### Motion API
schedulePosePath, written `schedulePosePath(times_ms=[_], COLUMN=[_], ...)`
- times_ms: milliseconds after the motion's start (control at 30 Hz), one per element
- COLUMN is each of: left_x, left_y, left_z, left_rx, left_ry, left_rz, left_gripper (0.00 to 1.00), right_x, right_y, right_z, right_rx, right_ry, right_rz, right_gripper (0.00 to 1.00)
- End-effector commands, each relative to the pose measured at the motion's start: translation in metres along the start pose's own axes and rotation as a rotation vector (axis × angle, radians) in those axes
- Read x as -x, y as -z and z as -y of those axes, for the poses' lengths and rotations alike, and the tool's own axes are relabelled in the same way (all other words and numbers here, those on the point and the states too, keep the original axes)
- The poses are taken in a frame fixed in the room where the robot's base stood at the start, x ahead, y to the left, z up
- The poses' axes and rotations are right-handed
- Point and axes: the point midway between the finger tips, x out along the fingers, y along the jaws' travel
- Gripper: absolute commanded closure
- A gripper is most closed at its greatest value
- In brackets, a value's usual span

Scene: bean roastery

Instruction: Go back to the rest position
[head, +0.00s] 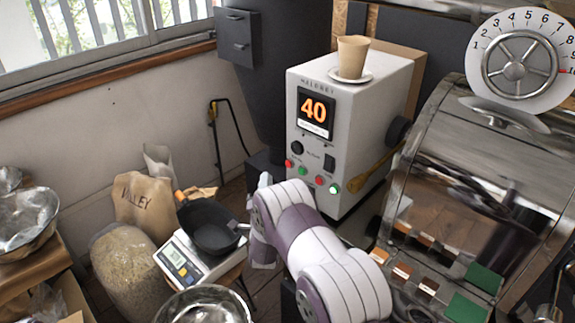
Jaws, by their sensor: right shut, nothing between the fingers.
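My right arm, white and purple, comes in from the bottom centre. My right gripper (256,232) is at its left end, just right of a black pan (208,228) on a digital scale (182,263). The gripper is shut and empty; its fingers are partly hidden by my own wrist. I cannot tell whether it touches the pan's edge. My left gripper is not in view.
A white machine (350,110) showing 40 bears a paper cup (351,57) on a saucer. A roaster drum with a dial (519,62) stands right. A sack (143,205), a bag of beans (124,270) and metal bowls (204,305) crowd the left and front.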

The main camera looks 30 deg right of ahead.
Motion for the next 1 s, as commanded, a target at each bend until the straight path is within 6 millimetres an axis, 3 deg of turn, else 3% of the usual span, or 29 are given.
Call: schedulePosePath(times_ms=[333,400,467,500,567,667,700,800,900,1000], left_x=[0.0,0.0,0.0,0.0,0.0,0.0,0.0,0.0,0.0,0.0], left_y=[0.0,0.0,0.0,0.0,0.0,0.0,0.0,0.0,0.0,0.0], left_z=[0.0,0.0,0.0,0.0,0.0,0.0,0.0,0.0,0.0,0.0], left_rx=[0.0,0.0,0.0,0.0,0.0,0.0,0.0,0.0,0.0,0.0], left_ry=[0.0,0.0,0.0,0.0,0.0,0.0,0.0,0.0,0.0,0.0], left_rz=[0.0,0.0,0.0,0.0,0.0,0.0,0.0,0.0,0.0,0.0], left_gripper=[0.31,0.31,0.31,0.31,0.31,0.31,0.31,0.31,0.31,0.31], right_x=[0.0,0.002,0.016,0.034,0.072,0.161,0.2,0.277,0.329,0.348], right_y=[-0.001,-0.015,-0.037,-0.054,-0.074,-0.07,-0.055,-0.007,0.041,0.071], right_z=[-0.001,-0.016,-0.043,-0.064,-0.083,-0.079,-0.068,-0.04,-0.014,0.01], right_rx=[0.022,0.092,0.186,0.271,0.422,0.666,0.752,0.903,0.996,1.045], right_ry=[-0.006,-0.074,-0.179,-0.268,-0.399,-0.525,-0.544,-0.549,-0.531,-0.486], right_rz=[0.005,0.076,0.21,0.345,0.614,1.105,1.289,1.628,1.822,1.834], right_gripper=[1.0,1.0,1.0,1.0,1.0,1.0,1.0,1.0,1.0,1.0])
